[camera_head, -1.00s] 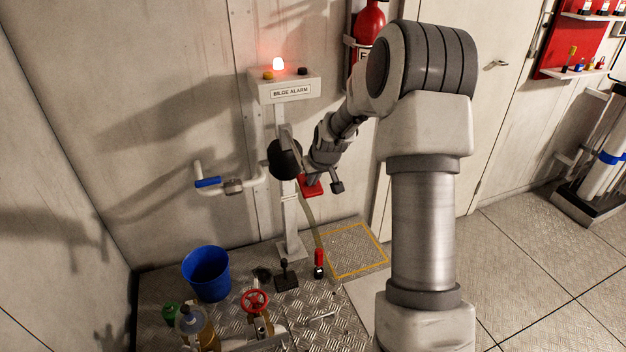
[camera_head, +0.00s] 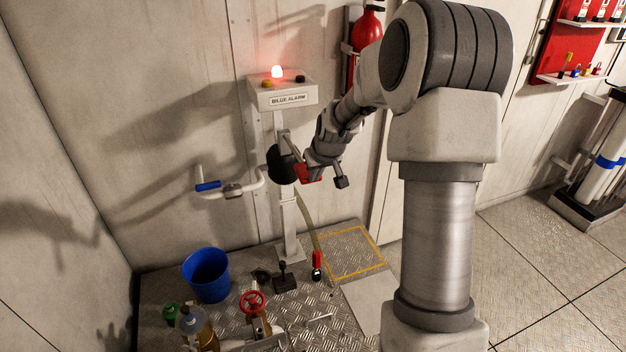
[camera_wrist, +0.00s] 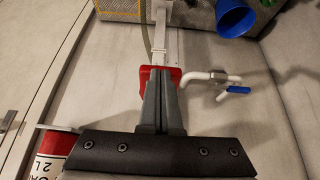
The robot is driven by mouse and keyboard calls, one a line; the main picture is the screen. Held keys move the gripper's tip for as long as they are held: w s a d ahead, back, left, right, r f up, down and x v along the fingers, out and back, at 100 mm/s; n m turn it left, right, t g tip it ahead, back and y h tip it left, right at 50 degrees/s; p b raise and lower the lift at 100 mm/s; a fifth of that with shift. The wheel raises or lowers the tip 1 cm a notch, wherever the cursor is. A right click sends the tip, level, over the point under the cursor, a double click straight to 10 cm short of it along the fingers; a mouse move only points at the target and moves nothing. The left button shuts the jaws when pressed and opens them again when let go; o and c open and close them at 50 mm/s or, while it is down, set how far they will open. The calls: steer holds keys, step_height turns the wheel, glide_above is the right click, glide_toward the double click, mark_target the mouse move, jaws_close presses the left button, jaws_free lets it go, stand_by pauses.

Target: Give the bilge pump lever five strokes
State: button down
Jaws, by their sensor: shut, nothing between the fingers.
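My gripper (camera_wrist: 158,78) shows in the wrist view with its two fingers pressed together and nothing held. The fingertips are in front of a red part (camera_wrist: 175,72) on the pale post; whether they touch it I cannot tell. In the head view the red part (camera_head: 309,174) shows beside a round black part (camera_head: 281,166), just below my wrist. My wrist and gripper partly cover this area, so I cannot clearly make out the pump lever or its tilt.
A bilge alarm box (camera_head: 285,98) with a lit red lamp tops the post. A pipe with a blue handle (camera_head: 208,185) runs left. A blue bucket (camera_head: 206,275), a red wheel valve (camera_head: 253,302) and a red-handled item (camera_head: 317,262) are low down. A fire extinguisher (camera_head: 368,25) hangs behind my arm.

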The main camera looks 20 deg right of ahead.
steer(key=v, duration=0.6)
steer(key=shift+s, duration=0.5)
steer(key=shift+w+p, duration=0.1)
steer(key=shift+p, duration=0.2)
stand_by(1.8)
